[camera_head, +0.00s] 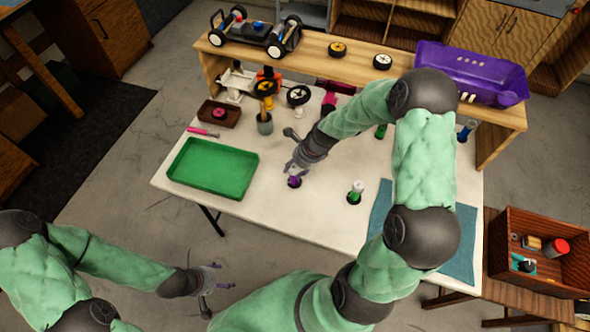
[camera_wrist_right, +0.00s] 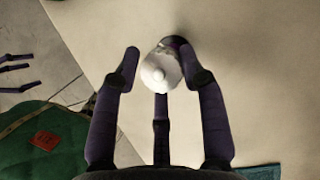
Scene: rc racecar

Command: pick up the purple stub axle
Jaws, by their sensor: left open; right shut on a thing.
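The purple stub axle (camera_head: 294,182) stands in a dark round holder spot on the white table. My right gripper (camera_head: 296,168) is over it from above, with its fingers shut on it. In the right wrist view the axle's pale round end (camera_wrist_right: 160,70) sits among the fingers, with a dark purple part behind it. The fingers hide part of it, and I cannot tell whether it is clear of the table. My left gripper (camera_head: 213,281) is open and empty, out in front of the table over the floor.
A green tray (camera_head: 212,168) lies at the table's left. A green stub axle (camera_head: 356,190) with a white top stands right of the purple one. A blue mat (camera_head: 460,246) lies at right. Wheels, a car chassis (camera_head: 255,33) and a purple bin (camera_head: 470,72) occupy the back shelf.

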